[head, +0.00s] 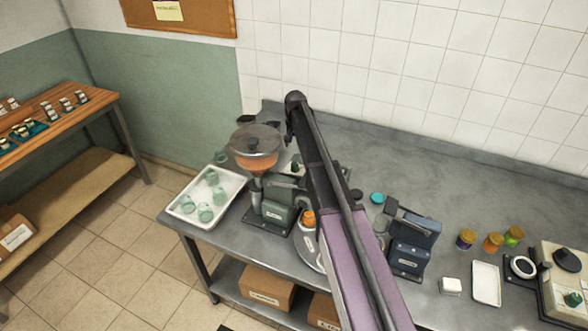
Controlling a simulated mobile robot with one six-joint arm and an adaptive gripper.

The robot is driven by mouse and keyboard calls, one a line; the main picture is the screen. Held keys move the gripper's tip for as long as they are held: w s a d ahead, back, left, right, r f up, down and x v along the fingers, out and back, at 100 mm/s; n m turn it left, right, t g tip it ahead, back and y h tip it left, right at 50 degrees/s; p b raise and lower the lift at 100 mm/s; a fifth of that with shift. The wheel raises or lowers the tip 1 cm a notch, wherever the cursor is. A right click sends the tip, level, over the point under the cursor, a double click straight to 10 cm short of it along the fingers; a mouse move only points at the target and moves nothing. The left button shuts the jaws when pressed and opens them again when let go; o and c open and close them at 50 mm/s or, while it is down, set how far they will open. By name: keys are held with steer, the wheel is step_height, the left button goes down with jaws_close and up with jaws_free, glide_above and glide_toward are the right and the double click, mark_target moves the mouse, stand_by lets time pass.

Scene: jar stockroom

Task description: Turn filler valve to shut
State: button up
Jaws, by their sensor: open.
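The filler (280,207) stands on the grey bench left of my arm. It has a green-grey body and a clear lidded hopper (257,158) with orange contents. A jar with orange contents (309,219) stands at the filler's right side, partly behind my arm. A small green and white part (297,167) shows beside my arm, behind the filler; I cannot tell whether it is the valve. The valve's setting cannot be read. My arm crosses the middle of the view and covers part of the filler's right side. My gripper cannot be made out behind the arm.
A white tray (181,211) with several empty glass jars is left of the filler. A blue-grey machine (411,244) stands right of my arm. Several filled jars, a white tray (486,284) and a scale-like device (521,267) are further right. A tiled wall backs the bench.

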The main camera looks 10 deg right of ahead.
mark_target(295, 164)
steer(key=shift+f+b, duration=4.7)
steer(key=shift+f, duration=0.3)
jaws_close()
